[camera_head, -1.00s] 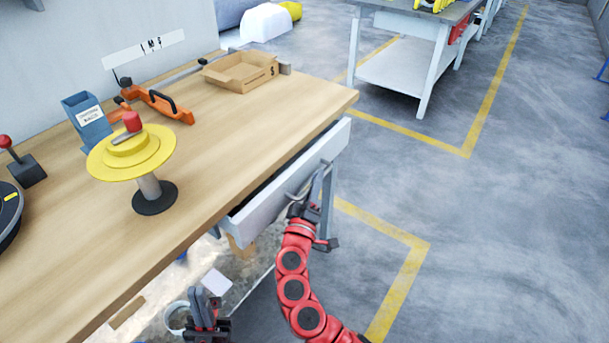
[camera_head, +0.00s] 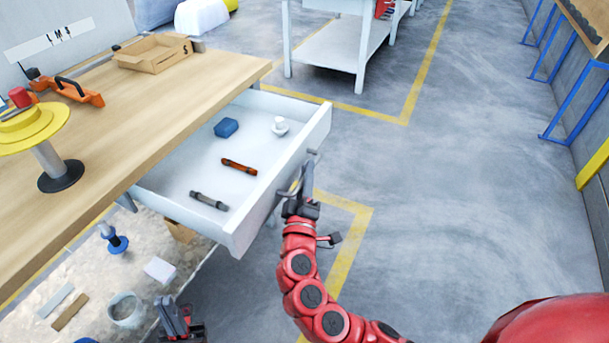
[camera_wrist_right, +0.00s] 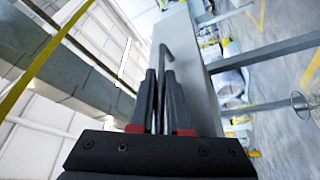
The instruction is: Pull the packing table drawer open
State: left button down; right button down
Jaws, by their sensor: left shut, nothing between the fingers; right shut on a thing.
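The white drawer (camera_head: 238,228) of the wooden-topped packing table (camera_head: 175,100) stands well open. Inside lie a blue block (camera_head: 226,128), a white knobbed item (camera_head: 280,126), an orange-brown tool (camera_head: 239,167) and a dark grey tool (camera_head: 209,201). My right gripper (camera_head: 305,180) is at the drawer front and shut on the drawer handle (camera_head: 292,188). In the right wrist view the fingers (camera_wrist_right: 162,95) close around the thin grey handle bar (camera_wrist_right: 165,55). My left gripper (camera_head: 174,310) is shut and empty, low in front of the table.
A yellow round stand (camera_head: 60,175), an orange tool (camera_head: 78,92) and an open cardboard box (camera_head: 153,54) stand on the tabletop. A lower shelf holds a tape roll (camera_head: 126,310) and small items. Floor to the right is clear.

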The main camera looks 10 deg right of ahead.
jog(key=shift+s+d+f, duration=0.1)
jog(key=shift+s+d, duration=0.05)
jog(key=shift+d, duration=0.15)
jog(key=c, duration=0.9)
grip_release()
jog(key=shift+a, duration=0.1)
jog(key=shift+b+v, duration=1.2)
jog(key=shift+v, duration=7.45)
